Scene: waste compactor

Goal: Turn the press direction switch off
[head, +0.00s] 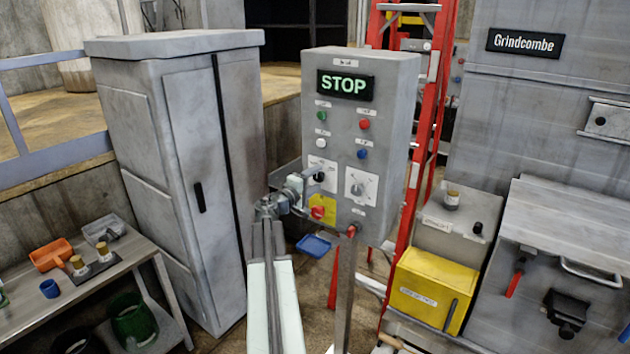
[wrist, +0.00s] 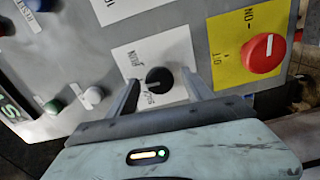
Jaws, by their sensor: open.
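A grey control box (head: 388,110) stands on a post with a lit STOP display (head: 345,85). A black rotary knob (wrist: 158,80) on a white plate faces my gripper; it also shows in the head view (head: 319,177). Its labels are too blurred to confirm it as the press direction switch. My gripper (wrist: 162,88) is open, with one finger on each side of this knob; contact cannot be told. In the head view my gripper (head: 306,186) is at the box's lower left.
A red knob (wrist: 263,53) on a yellow plate sits close to the right finger. A grey knob (head: 359,188) on a second white plate and several push buttons are nearby. A tall grey cabinet (head: 178,130) stands left; a red ladder (head: 431,120) stands behind the box.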

